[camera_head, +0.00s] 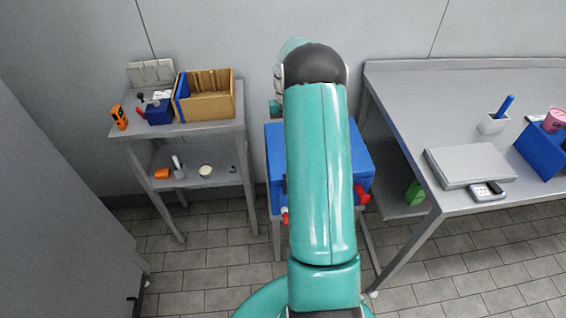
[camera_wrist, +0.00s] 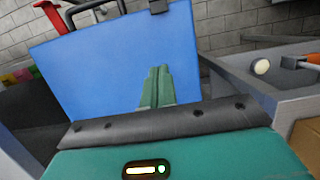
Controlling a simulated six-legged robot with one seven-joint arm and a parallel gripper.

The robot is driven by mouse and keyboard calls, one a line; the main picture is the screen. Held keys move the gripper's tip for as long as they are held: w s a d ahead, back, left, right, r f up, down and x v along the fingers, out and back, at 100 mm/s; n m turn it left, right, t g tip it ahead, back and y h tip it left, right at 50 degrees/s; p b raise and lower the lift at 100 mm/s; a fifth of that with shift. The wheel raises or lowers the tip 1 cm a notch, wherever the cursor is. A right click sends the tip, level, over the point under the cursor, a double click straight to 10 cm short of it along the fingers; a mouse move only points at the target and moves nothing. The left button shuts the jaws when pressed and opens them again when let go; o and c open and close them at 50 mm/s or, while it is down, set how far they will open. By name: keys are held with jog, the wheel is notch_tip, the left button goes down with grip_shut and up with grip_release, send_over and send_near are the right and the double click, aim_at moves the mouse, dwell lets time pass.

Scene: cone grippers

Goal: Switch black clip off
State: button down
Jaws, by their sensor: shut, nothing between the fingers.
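A blue box (camera_head: 357,150) stands between the shelf and the table, largely hidden behind my arm in the head view. In the wrist view, the blue box (camera_wrist: 100,75) fills the middle. A small dark clip (camera_wrist: 158,6) sits on its top edge, cut off by the frame. A black handle (camera_wrist: 92,10) and a red lever (camera_wrist: 52,17) show to its left. My gripper (camera_wrist: 159,70) is shut and empty, with its green fingers in front of the blue face, below the clip. I cannot tell whether the fingers touch the box.
A grey shelf (camera_head: 212,127) with a cardboard box (camera_head: 212,101) stands left of the blue box. A grey table (camera_head: 405,90) with a laptop-like slab (camera_head: 468,165) stands to the right. Tiled floor lies open in front.

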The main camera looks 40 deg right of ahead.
jog(key=x, duration=1)
jog(key=shift+s+a+f, duration=0.1)
jog(key=shift+f, duration=0.15)
jog(key=shift+s+a+r, duration=0.2)
jog(key=shift+s+a, duration=0.5)
jog(key=shift+s, duration=0.35)
jog(key=shift+s+a, duration=0.4)
jog(key=shift+s, duration=0.15)
jog(key=shift+a, duration=0.1)
jog(key=shift+s+a+r+t, duration=0.1)
jog(key=shift+s+t, duration=0.15)
jog(key=shift+t, duration=0.05)
